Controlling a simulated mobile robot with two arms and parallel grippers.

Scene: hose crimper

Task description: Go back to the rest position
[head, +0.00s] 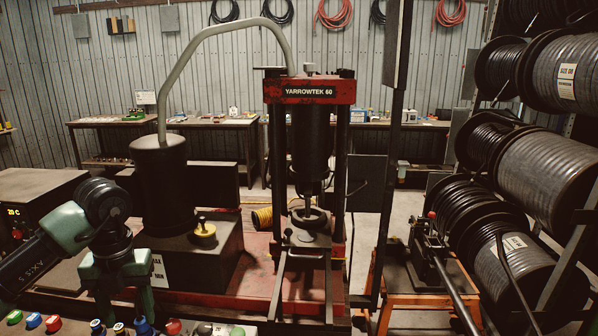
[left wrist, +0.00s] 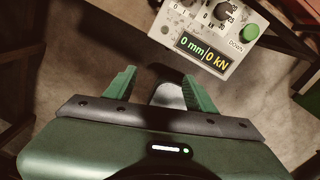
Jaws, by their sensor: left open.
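My left gripper (head: 122,300) hangs fingers-down at the lower left of the head view, on a green and black arm. It is left of the red-topped press marked YARROWTEK 60 (head: 309,91). In the left wrist view its two green fingers (left wrist: 159,76) are spread apart. A grey rounded thing (left wrist: 168,96) shows between them; I cannot tell what it is or whether it is touched. Beyond the fingers is a control box (left wrist: 208,40) reading 0 mm and 0 kN, with a green button. My right gripper is not in view.
Several coloured pieces (head: 53,323) line the bottom left edge, close below the left gripper. A black cylinder (head: 163,185) with a hose stands behind it. Hose reels (head: 555,165) fill the right side. A long-handled tool (head: 430,255) sits on an orange stand.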

